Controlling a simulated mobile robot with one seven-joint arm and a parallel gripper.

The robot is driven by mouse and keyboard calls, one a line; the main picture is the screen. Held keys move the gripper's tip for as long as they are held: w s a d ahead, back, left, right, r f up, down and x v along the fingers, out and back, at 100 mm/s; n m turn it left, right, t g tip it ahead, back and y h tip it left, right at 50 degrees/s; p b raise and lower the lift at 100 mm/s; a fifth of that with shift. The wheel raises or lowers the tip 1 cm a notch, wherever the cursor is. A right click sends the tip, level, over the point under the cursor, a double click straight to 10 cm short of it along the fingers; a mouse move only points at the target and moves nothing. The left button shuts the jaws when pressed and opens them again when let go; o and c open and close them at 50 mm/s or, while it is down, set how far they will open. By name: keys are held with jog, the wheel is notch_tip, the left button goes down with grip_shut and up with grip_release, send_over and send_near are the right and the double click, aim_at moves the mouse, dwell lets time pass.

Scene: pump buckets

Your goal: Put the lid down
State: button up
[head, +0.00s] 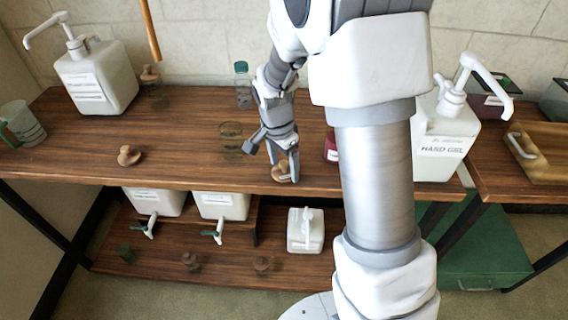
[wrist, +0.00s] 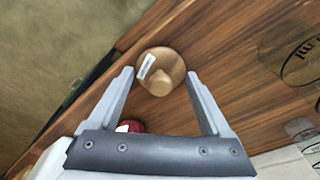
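A round wooden lid (head: 282,174) with a knob lies on the wooden table near its front edge. The lid also shows in the wrist view (wrist: 151,65), with a small white label on it. My gripper (head: 285,164) is right over this lid. In the wrist view my gripper (wrist: 160,76) is open, its fingers on either side of the knob with gaps visible, so it is not clamped. A second wooden lid (head: 129,157) lies on the table further left. A clear glass jar (head: 231,142) stands just left of my gripper.
White pump buckets stand at the back left (head: 95,78) and at the right (head: 440,148). A jug (head: 22,125) is at the far left. A small bottle (head: 243,88) stands behind my gripper. A lower shelf (head: 170,280) holds dispensers. The table between the second lid and jar is clear.

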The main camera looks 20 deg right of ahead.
aim_at(280, 173)
jog(key=shift+o, duration=1)
jog(key=shift+r, duration=0.1)
notch_tip(280, 173, up, 11)
jog(key=a+p, duration=0.1)
jog(key=p, duration=0.2)
jog(key=s+r+n+t, duration=0.2)
jog(key=s+r+n, duration=0.4)
jog(key=s, duration=0.4)
jog(key=s+d+r+n+t+y, duration=0.1)
jog(key=s+r+n+t, duration=0.2)
jog(key=s+r+n, duration=0.3)
jog(key=s, duration=0.4)
jog(key=shift+s+r+n, duration=0.15)
jog(key=shift+s+n, duration=0.1)
jog(key=shift+n, duration=0.05)
